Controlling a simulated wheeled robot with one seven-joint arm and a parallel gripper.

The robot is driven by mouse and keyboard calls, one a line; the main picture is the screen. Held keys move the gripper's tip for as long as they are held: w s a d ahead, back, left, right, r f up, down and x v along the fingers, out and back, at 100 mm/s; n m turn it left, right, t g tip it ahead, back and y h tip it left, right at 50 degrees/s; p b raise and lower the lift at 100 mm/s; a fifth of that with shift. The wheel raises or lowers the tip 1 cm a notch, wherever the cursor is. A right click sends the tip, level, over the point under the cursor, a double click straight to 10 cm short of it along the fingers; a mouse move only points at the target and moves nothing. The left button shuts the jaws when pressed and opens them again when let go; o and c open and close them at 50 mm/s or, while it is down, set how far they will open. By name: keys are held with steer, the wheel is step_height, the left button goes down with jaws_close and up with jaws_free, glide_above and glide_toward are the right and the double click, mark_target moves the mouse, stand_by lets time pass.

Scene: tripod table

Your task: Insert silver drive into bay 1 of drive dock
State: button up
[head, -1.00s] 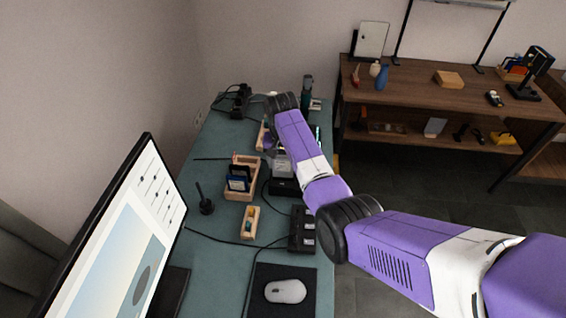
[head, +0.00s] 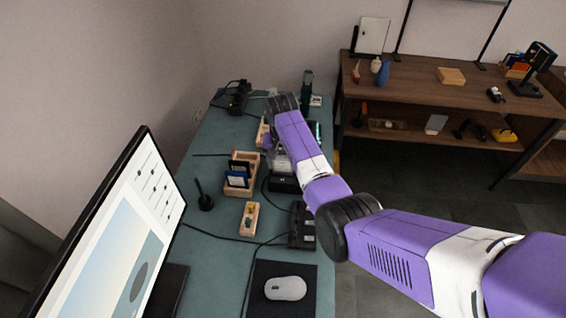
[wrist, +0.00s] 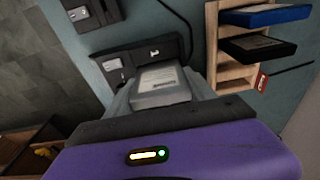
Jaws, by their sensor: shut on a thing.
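My gripper (wrist: 165,105) is shut on the silver drive (wrist: 162,85), a pale grey block between its fingers in the wrist view. In the head view the drive (head: 282,164) shows partly beside my arm, and the gripper's fingertips are hidden. The black box that looks like the drive dock (wrist: 133,58) lies just beyond the drive in the wrist view, with two light marks on its top. In the head view the dock (head: 285,185) is just nearer than the drive. The drive appears outside it; the gap and the bay openings cannot be made out.
A wooden rack (head: 229,188) stands left of the dock, holding a blue drive (wrist: 265,15) and a black drive (wrist: 258,47). A black strip-like unit (head: 302,225), small wooden tray (head: 249,219), pen holder (head: 205,199), mouse (head: 285,288) and cables are nearby.

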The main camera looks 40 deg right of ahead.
mark_target(283, 158)
steer(key=shift+f+b, duration=0.75)
steer(key=shift+f, duration=0.4)
steer(key=o, duration=1.6)
steer(key=shift+r, duration=0.1)
steer(key=r, duration=0.7)
steer(key=shift+s+a+r, duration=0.3)
steer(key=shift+a+r, duration=0.05)
